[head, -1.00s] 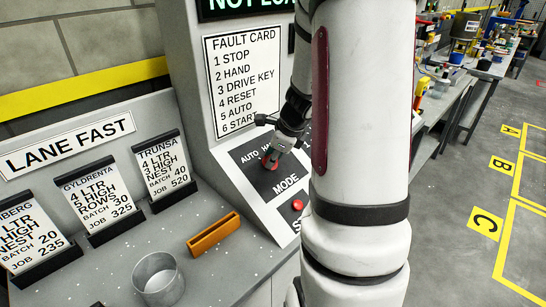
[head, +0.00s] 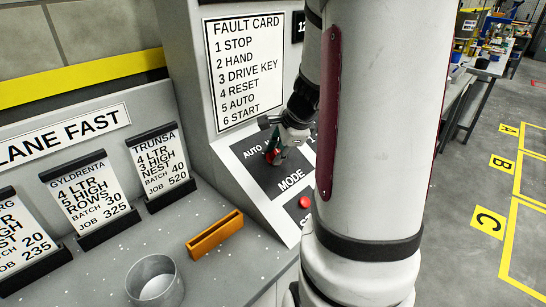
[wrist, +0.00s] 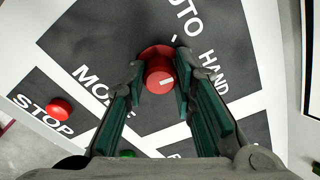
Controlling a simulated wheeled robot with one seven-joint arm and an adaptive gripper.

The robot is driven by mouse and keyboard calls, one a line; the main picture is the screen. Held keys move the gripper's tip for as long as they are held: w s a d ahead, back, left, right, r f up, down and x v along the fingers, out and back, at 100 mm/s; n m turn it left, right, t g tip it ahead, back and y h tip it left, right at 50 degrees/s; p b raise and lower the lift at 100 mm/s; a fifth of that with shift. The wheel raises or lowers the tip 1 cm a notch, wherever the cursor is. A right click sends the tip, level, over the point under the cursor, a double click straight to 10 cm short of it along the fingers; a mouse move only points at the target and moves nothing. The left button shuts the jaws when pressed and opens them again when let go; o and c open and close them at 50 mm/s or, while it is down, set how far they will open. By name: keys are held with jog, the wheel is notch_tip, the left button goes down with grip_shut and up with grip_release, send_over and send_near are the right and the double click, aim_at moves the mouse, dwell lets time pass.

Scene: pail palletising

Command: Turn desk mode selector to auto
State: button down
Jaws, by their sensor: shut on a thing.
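The mode selector is a red round knob (wrist: 158,80) with a short white mark, on the dark MODE panel (head: 262,178). In the wrist view the mark slants up and right, nearer the HAND side than the AUTO tick. My gripper (wrist: 160,68) is shut on the knob, with one green-padded finger on each side. In the head view my gripper (head: 273,152) is at the panel and hides most of the knob. The AUTO label (wrist: 186,18) and HAND label (wrist: 214,72) show in the wrist view.
A red STOP button (head: 305,202) is just right of the MODE panel; a green button (wrist: 128,154) shows low in the wrist view. A fault card (head: 243,72) hangs above. An orange holder (head: 215,236) and a grey cup (head: 154,284) stand on the desk.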

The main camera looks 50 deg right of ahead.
jog(key=n+b, duration=0.5)
jog(key=shift+f, duration=0.2)
jog(key=n+b, duration=0.3)
jog(key=shift+t, duration=0.3)
jog(key=shift+s+r+n, duration=0.1)
jog(key=shift+n, duration=0.3)
jog(key=c, duration=1.3)
grip_release()
jog(key=v, duration=1.2)
jog(key=shift+a, duration=0.1)
